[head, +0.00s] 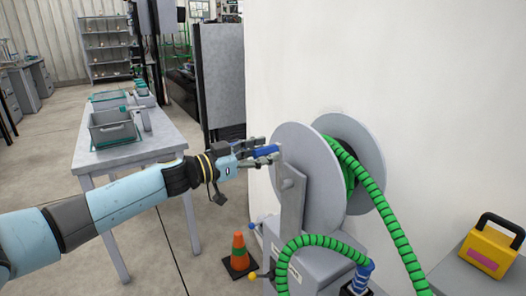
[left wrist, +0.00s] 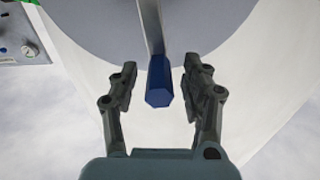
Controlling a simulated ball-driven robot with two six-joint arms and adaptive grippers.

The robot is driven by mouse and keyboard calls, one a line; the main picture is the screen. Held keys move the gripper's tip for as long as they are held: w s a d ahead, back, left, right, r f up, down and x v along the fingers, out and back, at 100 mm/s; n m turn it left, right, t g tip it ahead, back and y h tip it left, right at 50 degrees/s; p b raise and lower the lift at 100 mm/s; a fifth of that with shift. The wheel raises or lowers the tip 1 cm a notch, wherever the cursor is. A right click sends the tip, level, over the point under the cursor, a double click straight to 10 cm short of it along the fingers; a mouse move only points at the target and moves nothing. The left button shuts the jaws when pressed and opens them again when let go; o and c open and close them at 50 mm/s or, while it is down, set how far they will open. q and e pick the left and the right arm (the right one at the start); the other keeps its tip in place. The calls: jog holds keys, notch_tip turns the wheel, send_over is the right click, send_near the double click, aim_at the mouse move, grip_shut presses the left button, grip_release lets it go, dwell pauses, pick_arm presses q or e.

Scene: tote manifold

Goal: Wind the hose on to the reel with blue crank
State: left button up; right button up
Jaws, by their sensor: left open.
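A grey reel (head: 308,180) with two round discs stands against the white wall. Green ribbed hose (head: 385,210) passes over it and hangs down to the right, and more hose loops in front of the reel's base. The blue crank handle (head: 266,152) sticks out at the reel's left side. My left gripper (head: 268,155) is at the handle. In the left wrist view the blue handle (left wrist: 159,82) lies between the two open fingers of the gripper (left wrist: 160,88), with a gap on both sides. My right gripper is not in view.
An orange and green cone (head: 239,258) stands on the floor left of the reel's base. A yellow box with a black handle (head: 490,248) sits at the right. A table (head: 155,148) with grey bins (head: 112,128) is at the left. Floor between table and reel is mostly clear.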

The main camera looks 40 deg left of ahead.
pick_arm(q)
jog(key=shift+d, duration=0.1)
grip_shut()
dwell(0.3)
